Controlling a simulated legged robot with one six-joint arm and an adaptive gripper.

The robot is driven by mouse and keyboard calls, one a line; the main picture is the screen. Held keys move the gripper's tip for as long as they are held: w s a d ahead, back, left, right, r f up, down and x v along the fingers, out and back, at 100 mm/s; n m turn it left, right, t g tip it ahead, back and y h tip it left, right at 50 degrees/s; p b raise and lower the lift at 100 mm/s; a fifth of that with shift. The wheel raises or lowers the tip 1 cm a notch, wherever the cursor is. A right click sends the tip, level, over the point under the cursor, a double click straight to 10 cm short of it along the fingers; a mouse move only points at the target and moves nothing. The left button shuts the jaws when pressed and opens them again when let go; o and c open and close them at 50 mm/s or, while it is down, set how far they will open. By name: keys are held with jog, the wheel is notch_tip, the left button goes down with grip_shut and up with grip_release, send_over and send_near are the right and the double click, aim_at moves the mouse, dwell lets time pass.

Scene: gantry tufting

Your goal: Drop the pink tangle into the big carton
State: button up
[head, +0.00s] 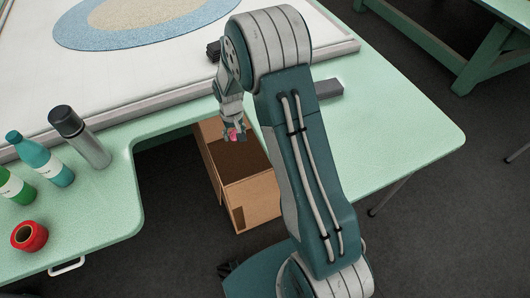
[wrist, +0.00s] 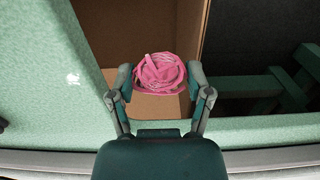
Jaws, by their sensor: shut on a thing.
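The pink tangle (wrist: 160,72) is a coiled bundle held between the fingers of my gripper (wrist: 160,84) in the wrist view. In the head view a small bit of the pink tangle (head: 233,134) shows at the tip of my gripper (head: 234,136). My gripper is shut on it. The big carton (head: 255,199) is brown and open at the top, standing on the floor in the table's cut-out. My gripper and the tangle appear over the carton's opening, near its far end. In the wrist view the carton (wrist: 133,20) shows behind the tangle; how far below it is I cannot tell.
The pale green table (head: 400,140) surrounds the carton on several sides. A grey block (head: 329,88) lies right of my arm.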

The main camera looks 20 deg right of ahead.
jog(key=shift+s+f, duration=0.1)
jog(key=shift+f, duration=0.65)
notch_tip(320, 180, down, 18)
jog(key=w+m, duration=0.3)
jog(key=m, duration=0.6)
jog(key=shift+d, duration=0.15)
jog(key=shift+f, duration=0.1)
jog(key=o, duration=0.8)
jog(key=shift+c, duration=0.2)
notch_tip(320, 180, up, 12)
